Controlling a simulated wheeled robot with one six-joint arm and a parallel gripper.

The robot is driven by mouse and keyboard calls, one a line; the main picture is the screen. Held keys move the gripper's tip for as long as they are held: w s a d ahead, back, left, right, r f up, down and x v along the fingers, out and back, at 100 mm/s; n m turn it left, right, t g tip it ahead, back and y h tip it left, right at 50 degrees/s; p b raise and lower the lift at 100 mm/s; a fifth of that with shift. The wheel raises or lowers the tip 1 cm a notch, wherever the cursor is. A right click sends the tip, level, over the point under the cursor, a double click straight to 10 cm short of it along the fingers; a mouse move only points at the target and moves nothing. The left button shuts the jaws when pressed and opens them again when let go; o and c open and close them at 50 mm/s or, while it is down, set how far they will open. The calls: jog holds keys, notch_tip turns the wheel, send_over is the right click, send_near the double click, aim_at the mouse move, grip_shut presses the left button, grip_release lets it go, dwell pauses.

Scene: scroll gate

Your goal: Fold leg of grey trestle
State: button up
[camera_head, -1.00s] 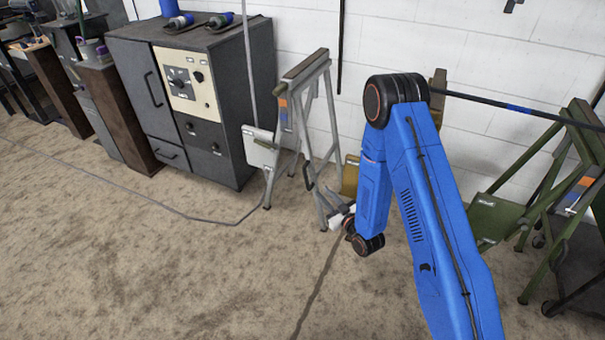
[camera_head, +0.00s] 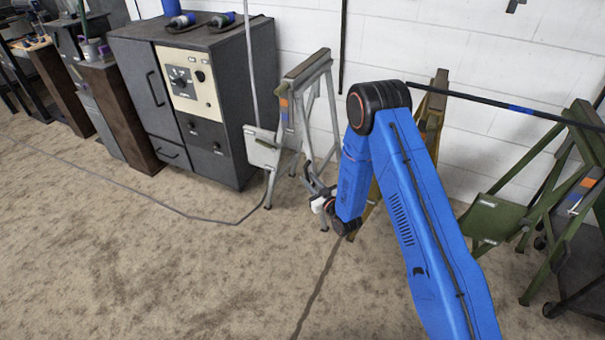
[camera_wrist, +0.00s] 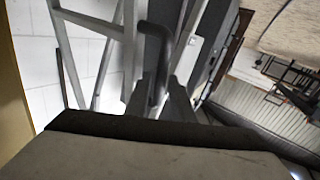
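The grey trestle (camera_head: 318,68) stands upright against the white wall, right of the dark cabinet, its legs spread. A grey plate (camera_head: 262,147) hangs low on its left side. My gripper (camera_head: 316,186) is at the trestle's near right leg, low down. In the wrist view, a dark bent handle (camera_wrist: 157,38) on the trestle reaches down between the two dark fingers of my gripper (camera_wrist: 160,80). The fingers are close beside the handle; I cannot tell whether they press on it. My blue arm hides part of the floor and wall right of the trestle.
A yellow-brown trestle (camera_head: 431,115) stands behind my arm, partly hidden. A green trestle (camera_head: 545,180) stands at the right. The dark cabinet (camera_head: 226,110) is left of the grey trestle. A cable crosses the floor. The front left floor is open.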

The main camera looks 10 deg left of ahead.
jog(key=x, duration=0.5)
jog(key=shift+w+a, duration=0.2)
jog(key=shift+w, duration=0.05)
grip_shut()
jog(key=shift+a, duration=0.15)
